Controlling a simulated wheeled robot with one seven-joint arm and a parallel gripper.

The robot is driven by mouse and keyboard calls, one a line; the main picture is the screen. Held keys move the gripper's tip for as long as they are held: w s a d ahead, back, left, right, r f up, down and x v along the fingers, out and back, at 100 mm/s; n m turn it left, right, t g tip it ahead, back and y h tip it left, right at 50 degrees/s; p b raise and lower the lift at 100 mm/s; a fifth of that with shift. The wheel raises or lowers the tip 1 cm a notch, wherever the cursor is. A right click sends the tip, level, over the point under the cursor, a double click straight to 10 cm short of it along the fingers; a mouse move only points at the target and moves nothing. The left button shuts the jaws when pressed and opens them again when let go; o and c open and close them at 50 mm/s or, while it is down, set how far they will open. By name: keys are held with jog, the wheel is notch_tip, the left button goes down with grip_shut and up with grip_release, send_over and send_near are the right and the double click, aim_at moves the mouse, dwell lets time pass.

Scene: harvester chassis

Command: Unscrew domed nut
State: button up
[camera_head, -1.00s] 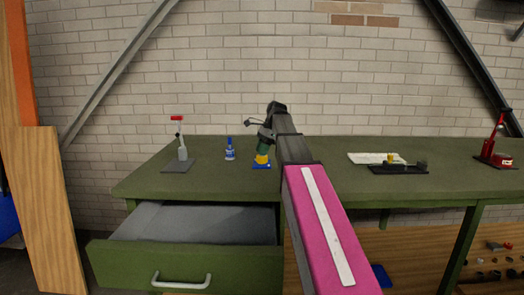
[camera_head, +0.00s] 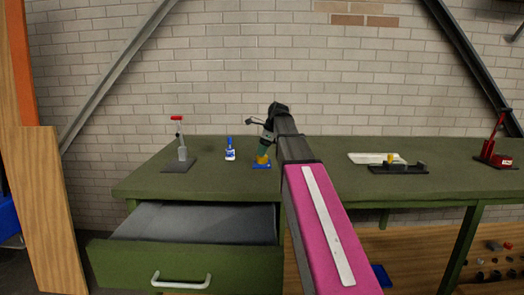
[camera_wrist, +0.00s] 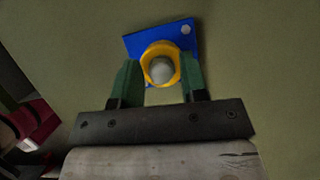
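A yellow round piece with a pale grey domed top (camera_wrist: 160,70) stands on a blue plate (camera_wrist: 133,42); I take it for the domed nut. In the head view the yellow piece (camera_head: 262,159) shows low on the bench at my arm's end, partly covered. My gripper (camera_wrist: 160,75) has two green fingers, one on each side of the yellow piece in the wrist view. They are apart, with inner edges close against its sides; whether they press on it I cannot tell. In the head view the gripper is tilted above the blue plate.
The green workbench (camera_head: 225,185) has an open drawer (camera_head: 190,255) at front left. A blue bottle (camera_head: 230,152) and a red-handled toggle clamp (camera_head: 180,145) stand left of my gripper. A black fixture (camera_head: 398,168), a white board (camera_head: 370,158) and a red tool (camera_head: 497,150) are right.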

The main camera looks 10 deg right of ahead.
jog(key=m, duration=0.2)
jog(key=m+t, duration=0.1)
jog(key=m, duration=0.1)
jog(key=shift+s+t+h, duration=0.1)
jog(key=shift+t+h, duration=0.2)
jog(key=shift+h, duration=0.1)
jog(key=shift+m, duration=0.5)
jog(key=m+t+h, duration=0.1)
jog(key=m, duration=0.1)
jog(key=shift+m, duration=0.4)
jog(key=shift+m+h, duration=0.4)
jog(key=shift+m, duration=0.8)
jog(key=c, duration=0.7)
jog(key=shift+c, duration=0.2)
